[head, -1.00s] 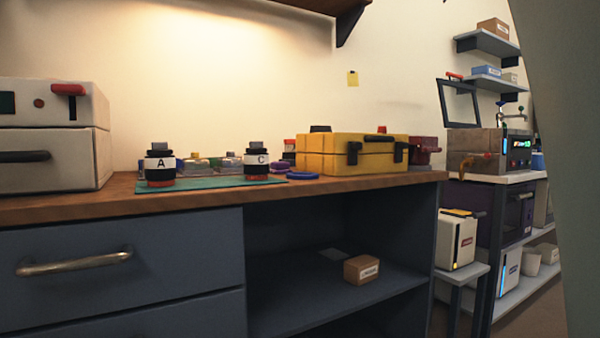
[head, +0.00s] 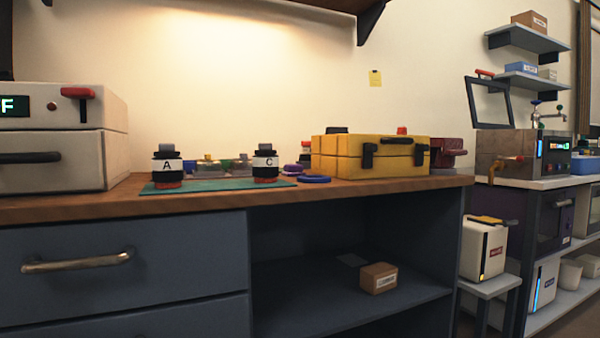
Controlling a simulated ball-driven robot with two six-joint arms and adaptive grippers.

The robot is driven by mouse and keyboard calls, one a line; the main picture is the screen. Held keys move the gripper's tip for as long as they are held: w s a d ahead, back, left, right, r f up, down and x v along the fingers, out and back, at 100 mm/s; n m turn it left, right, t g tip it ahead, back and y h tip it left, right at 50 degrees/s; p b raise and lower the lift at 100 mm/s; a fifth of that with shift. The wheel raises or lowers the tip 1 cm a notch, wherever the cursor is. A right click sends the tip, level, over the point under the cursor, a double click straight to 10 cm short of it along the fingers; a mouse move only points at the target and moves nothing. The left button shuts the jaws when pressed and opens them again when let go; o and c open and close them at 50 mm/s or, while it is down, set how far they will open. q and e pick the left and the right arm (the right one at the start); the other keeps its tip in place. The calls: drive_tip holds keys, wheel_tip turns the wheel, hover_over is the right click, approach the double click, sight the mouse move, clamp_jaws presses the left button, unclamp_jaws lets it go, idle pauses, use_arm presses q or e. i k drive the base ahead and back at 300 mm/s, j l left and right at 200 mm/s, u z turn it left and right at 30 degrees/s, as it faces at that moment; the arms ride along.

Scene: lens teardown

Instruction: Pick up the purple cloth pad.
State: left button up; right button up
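A small purple thing (head: 292,170) shows on the wooden counter, behind a blue disc (head: 314,179) and left of the yellow case. It is small and partly hidden, so I cannot tell if it is the purple cloth pad. Two black-and-white lens barrels stand on a green mat (head: 215,185): one marked A (head: 167,166) and one marked C (head: 265,163). Neither of my grippers is in view.
A yellow case (head: 340,163) stands on the wooden counter (head: 70,209). A white machine (head: 60,160) is at the left end. Below are drawers (head: 120,245) and an open shelf with a cardboard box (head: 378,278). Small coloured items sit behind the mat.

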sight(291, 170)
drive_tip(key=i+l, duration=0.2)
drive_tip(key=i, duration=0.15)
drive_tip(key=i+l+u, duration=0.2)
drive_tip(key=u, duration=0.15)
drive_tip(key=i+l+u, duration=0.45)
drive_tip(key=u, duration=0.2)
drive_tip(key=l+u, duration=0.2)
drive_tip(key=j, duration=0.1)
